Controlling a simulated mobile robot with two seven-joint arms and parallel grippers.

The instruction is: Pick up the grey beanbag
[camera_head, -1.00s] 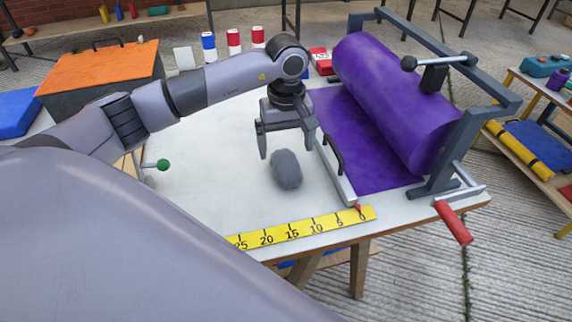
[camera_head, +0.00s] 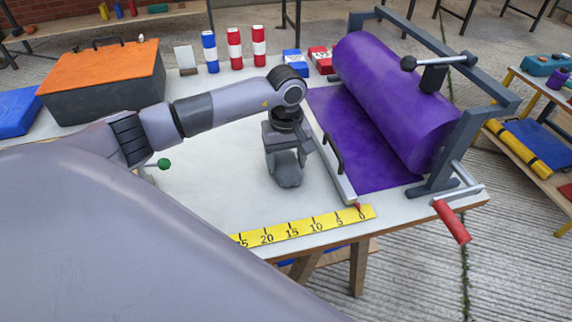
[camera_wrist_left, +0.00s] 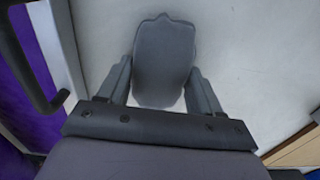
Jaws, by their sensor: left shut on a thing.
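The grey beanbag (camera_head: 288,174) is on the white tabletop (camera_head: 225,195), just left of the purple roll's bar. My left gripper (camera_head: 286,164) is over it from above and is shut on it, one finger on each side. In the left wrist view the beanbag (camera_wrist_left: 165,60) sits between the two fingers (camera_wrist_left: 162,88), with its far end sticking out past them. I cannot tell whether it touches the table. My right gripper is not in view.
A purple roll (camera_head: 395,100) on a grey frame stands right of the gripper, with a metal bar (camera_head: 333,160) close beside it. A yellow ruler strip (camera_head: 300,227) lies along the front edge. A grey box with an orange lid (camera_head: 100,80) and striped cylinders (camera_head: 234,48) stand behind.

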